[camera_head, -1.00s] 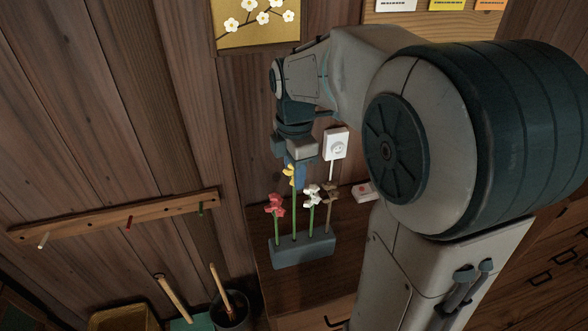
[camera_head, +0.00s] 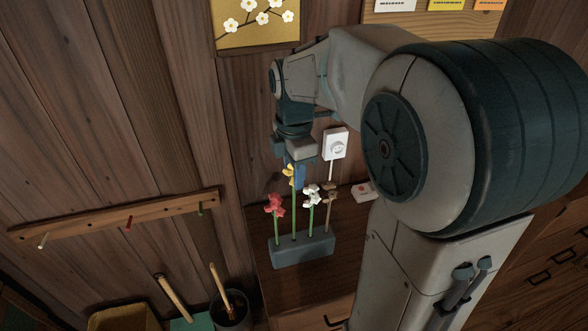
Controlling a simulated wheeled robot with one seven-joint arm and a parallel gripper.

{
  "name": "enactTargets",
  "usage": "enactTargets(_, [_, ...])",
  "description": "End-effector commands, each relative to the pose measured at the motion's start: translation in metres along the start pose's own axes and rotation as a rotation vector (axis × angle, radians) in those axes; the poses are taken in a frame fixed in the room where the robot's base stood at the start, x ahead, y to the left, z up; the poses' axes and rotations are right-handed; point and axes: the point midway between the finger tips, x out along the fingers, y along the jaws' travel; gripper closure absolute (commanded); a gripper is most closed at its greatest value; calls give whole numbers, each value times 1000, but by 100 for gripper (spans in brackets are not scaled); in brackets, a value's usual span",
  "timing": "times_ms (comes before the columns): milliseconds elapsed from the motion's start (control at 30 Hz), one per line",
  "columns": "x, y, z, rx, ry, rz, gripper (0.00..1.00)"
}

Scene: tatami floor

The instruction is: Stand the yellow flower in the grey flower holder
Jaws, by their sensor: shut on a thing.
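The yellow flower (camera_head: 291,172) is upright, with its green stem running down to the grey flower holder (camera_head: 303,251). The stem's lower end meets the holder's top between the red flower (camera_head: 274,204) and the white flower (camera_head: 311,194); I cannot tell how deep it sits. My gripper (camera_head: 294,178) points down above the holder and is shut on the yellow flower near its head. The fingers partly hide the bloom.
The holder stands on a dark wooden cabinet top (camera_head: 345,222) by the wall. A peg rail (camera_head: 120,222) is at left.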

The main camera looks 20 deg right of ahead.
Motion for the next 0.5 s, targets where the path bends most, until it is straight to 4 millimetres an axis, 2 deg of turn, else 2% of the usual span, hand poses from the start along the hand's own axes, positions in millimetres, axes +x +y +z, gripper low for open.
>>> enactTargets(500, [7,0,0,0,0,-1,87])
